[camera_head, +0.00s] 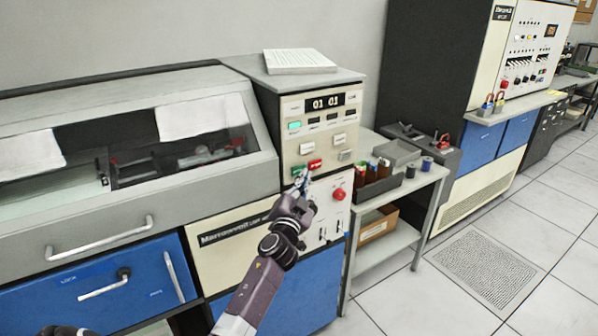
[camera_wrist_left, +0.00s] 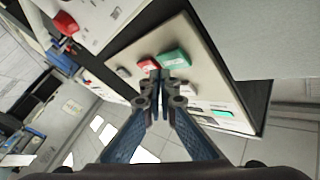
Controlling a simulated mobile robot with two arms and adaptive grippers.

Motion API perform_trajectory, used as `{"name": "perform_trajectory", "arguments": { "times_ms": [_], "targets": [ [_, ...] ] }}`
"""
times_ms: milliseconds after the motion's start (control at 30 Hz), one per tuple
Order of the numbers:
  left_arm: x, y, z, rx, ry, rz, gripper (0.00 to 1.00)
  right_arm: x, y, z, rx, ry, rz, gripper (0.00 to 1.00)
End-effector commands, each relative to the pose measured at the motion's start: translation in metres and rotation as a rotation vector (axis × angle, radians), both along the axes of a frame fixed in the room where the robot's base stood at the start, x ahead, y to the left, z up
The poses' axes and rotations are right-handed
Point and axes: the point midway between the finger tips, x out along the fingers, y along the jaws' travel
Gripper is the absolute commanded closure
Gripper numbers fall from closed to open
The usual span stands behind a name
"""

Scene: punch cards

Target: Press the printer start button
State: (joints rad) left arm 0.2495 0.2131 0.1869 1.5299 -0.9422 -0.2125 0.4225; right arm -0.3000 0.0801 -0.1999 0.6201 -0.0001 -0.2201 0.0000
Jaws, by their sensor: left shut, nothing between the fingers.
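The printer's cream control panel (camera_head: 322,112) stands at the middle of the head view. It bears a green button (camera_head: 298,170) beside a red button (camera_head: 315,164); their labels are too small to read. In the left wrist view the green button (camera_wrist_left: 174,57) and the red button (camera_wrist_left: 148,64) lie just beyond my fingertips. My left gripper (camera_head: 301,182) is shut and empty, its tips close to the green button's lower edge. The left wrist view shows the closed fingers (camera_wrist_left: 160,82) pointing at the panel; I cannot tell whether they touch it.
A red round knob (camera_head: 339,194) is on the lower panel, right of the gripper. White buttons (camera_head: 307,149) and a lit green lamp (camera_head: 294,126) sit above. A grey side table (camera_head: 428,178) with spools and trays stands to the right. The printer's window cover (camera_head: 240,165) is left.

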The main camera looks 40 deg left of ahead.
Motion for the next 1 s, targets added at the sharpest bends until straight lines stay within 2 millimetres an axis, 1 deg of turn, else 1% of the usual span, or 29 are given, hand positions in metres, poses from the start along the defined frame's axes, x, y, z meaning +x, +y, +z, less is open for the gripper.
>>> {"name": "perform_trajectory", "arguments": {
  "times_ms": [167,433,1000],
  "targets": [
    [0.0,0.0,0.0,0.0,0.0,0.0,1.0,0.0,0.0,0.0,0.0,0.0,0.0,0.67],
    [0.003,0.008,0.0,0.001,0.0,0.0,1.0,0.0,0.0,-0.002,0.0,0.0,0.0,0.67],
    [0.004,0.01,0.0,0.0,0.0,0.0,1.0,0.0,0.0,-0.003,0.0,0.0,0.0,0.67]
  ]
}}
